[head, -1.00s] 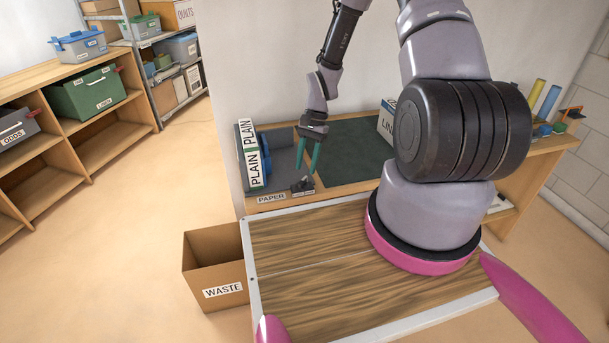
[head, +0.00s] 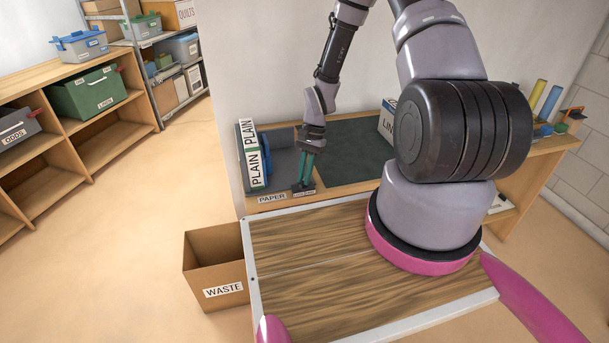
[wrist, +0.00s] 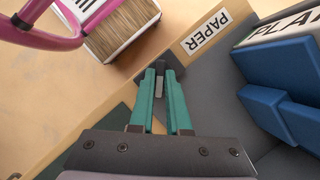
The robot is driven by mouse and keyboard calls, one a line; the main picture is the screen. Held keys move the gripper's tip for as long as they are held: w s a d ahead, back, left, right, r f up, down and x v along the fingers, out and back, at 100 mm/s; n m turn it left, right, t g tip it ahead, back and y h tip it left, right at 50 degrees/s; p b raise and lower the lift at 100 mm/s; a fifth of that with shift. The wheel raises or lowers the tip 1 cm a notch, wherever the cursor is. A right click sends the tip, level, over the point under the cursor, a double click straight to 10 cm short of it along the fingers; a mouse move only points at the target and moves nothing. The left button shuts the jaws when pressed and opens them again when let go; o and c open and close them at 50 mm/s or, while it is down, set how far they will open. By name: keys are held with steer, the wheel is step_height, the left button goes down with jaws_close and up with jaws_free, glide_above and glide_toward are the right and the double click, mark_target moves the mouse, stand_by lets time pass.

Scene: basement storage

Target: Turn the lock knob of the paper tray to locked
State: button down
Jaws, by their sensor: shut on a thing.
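The paper tray (head: 282,160) is a grey tray at the left end of the back bench, with a PAPER label (head: 271,198) on its front edge. The tray (wrist: 228,88) and label (wrist: 207,33) also show in the wrist view. The dark lock knob (wrist: 174,68) is at the tray's front corner, beside the label. My gripper (head: 304,184) points down there with its green fingers shut on the knob. In the wrist view, the fingertips (wrist: 162,76) hide much of the knob, so I cannot tell which way it is turned.
A dark green mat (head: 362,150) lies to the right. A wooden-topped surface (head: 330,255) is in front, and a WASTE box (head: 215,270) stands at its left.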

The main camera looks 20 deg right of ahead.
steer(key=n, duration=0.2)
steer(key=n+g+h, duration=0.1)
steer(key=n, duration=0.1)
steer(key=shift+w+a+n+h, duration=0.1)
steer(key=shift+a+n+h, duration=0.1)
steer(key=shift+n+h, duration=0.15)
steer(key=n+h, duration=0.1)
steer(key=n, duration=0.3)
steer(key=shift+a+n+h, duration=0.15)
steer(key=shift+n+h, duration=0.2)
steer(key=n, duration=0.2)
steer(key=n+h, duration=0.1)
steer(key=n, duration=0.1)
steer(key=shift+a+h, duration=0.2)
steer(key=shift+h, duration=0.1)
steer(key=shift+a+n+t+h, duration=0.1)
steer(key=shift+n+t+h, duration=0.2)
steer(key=shift+n, duration=0.85)
steer(key=shift+n+t+h, duration=0.2)
steer(key=shift+n+h, duration=0.2)
steer(key=shift+n, duration=0.75)
steer(key=c, duration=0.9)
jaws_free()
steer(key=v, duration=1)
steer(key=shift+a+r, duration=0.15)
steer(key=shift+r, duration=0.25)
